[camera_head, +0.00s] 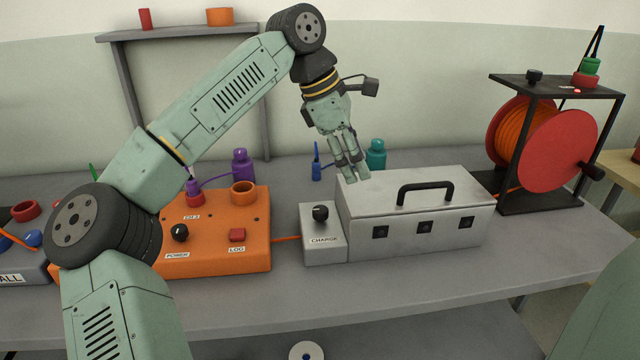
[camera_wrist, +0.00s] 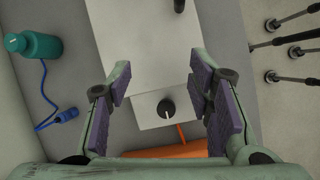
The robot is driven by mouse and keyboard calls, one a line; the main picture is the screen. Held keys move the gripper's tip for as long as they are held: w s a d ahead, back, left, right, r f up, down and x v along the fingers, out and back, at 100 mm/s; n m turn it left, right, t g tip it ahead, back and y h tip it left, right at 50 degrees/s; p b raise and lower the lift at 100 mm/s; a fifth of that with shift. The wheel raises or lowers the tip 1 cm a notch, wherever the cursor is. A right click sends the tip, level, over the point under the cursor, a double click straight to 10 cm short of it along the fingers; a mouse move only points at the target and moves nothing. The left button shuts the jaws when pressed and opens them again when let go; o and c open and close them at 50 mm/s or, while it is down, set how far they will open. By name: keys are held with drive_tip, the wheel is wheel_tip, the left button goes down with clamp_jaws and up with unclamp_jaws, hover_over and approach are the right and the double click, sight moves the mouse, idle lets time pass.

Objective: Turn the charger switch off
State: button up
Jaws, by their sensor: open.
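The charger is a small light grey box (camera_head: 324,238) labelled CHARGE, against the left end of a larger grey case (camera_head: 465,205). Its switch is a black rotary knob (camera_head: 320,213) on top. In the wrist view the knob (camera_wrist: 166,108) shows from above with a pale pointer line, between the fingers and nearer the lower edge. My gripper (camera_head: 351,173) is open and empty, with its fingers pointing down. It appears above and behind the charger, apart from the knob. In the wrist view its purple-padded fingers (camera_wrist: 160,88) stand wide apart.
The case has a raised black handle (camera_head: 425,188). An orange box (camera_head: 215,255) with a POWER knob (camera_head: 180,232) and red button (camera_head: 237,235) stands left, joined by an orange cable (camera_head: 286,239). A teal bottle (camera_head: 376,154) stands behind. A cable reel (camera_head: 545,145) is at right.

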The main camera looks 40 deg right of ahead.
sight(321, 209)
drive_tip(key=w+a+f+t+y, duration=0.1)
drive_tip(key=w+a+t+y, duration=0.2)
drive_tip(key=w+a+y, duration=0.15)
drive_tip(key=f, duration=0.5)
drive_tip(key=f+p, duration=0.1)
drive_tip(key=f, duration=0.4)
drive_tip(key=shift+w+d+f, duration=0.15)
drive_tip(key=shift+d+f, duration=0.05)
drive_tip(key=shift+f, duration=0.05)
clamp_jaws()
